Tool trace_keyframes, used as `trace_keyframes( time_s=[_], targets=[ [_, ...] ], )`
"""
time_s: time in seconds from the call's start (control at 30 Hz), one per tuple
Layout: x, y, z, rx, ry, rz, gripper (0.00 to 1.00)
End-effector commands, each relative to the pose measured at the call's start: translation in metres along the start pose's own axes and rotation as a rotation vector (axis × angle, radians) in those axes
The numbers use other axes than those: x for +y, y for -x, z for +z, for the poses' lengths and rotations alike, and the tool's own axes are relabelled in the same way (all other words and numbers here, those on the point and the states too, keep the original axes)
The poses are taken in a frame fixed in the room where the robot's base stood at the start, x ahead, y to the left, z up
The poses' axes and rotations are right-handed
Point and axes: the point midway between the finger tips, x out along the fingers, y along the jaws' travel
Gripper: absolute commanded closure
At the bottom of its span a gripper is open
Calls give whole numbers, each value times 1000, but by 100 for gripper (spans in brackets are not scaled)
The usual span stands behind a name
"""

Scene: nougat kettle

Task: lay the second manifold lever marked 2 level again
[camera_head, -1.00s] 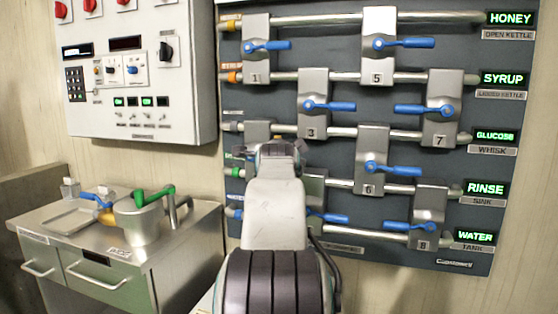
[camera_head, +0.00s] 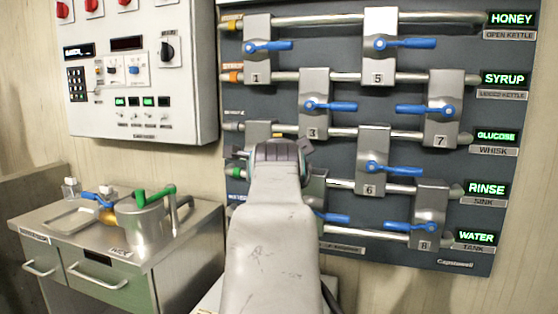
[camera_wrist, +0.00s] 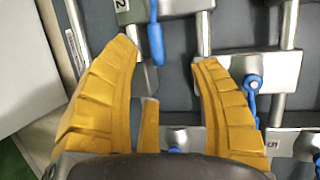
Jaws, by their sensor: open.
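The plate marked 2 (camera_wrist: 150,8) is at the top of the wrist view, cut off by the edge. Its blue lever (camera_wrist: 156,42) hangs down in this turned picture, roughly along the pipes, so it looks about level. My gripper (camera_wrist: 165,52) is open, with its yellow fingers on either side of the lever's free end. Nothing shows clasped, and I cannot tell whether a finger touches the lever. In the head view the plate marked 2 (camera_head: 258,129) is mostly hidden behind my gripper (camera_head: 277,148), and its lever is hidden.
The neighbouring plate marked 3 (camera_head: 313,87) has a blue lever (camera_head: 332,106) pointing right. Below right of my gripper, another lever (camera_head: 333,218) shows partly. A control box (camera_head: 140,125) hangs on the left wall, above a steel cart (camera_head: 180,236) carrying a green-handled pot (camera_head: 140,222).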

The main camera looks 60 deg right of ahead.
Motion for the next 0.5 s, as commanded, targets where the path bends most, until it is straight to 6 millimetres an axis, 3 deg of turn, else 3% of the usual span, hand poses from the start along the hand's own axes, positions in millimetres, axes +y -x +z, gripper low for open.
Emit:
trace_keyframes(
  time_s=[0.2,0.5],
  targets=[
    [0,20,0,0,0,-1,44],
    [0,25,0,0,0,0,44]
  ],
)
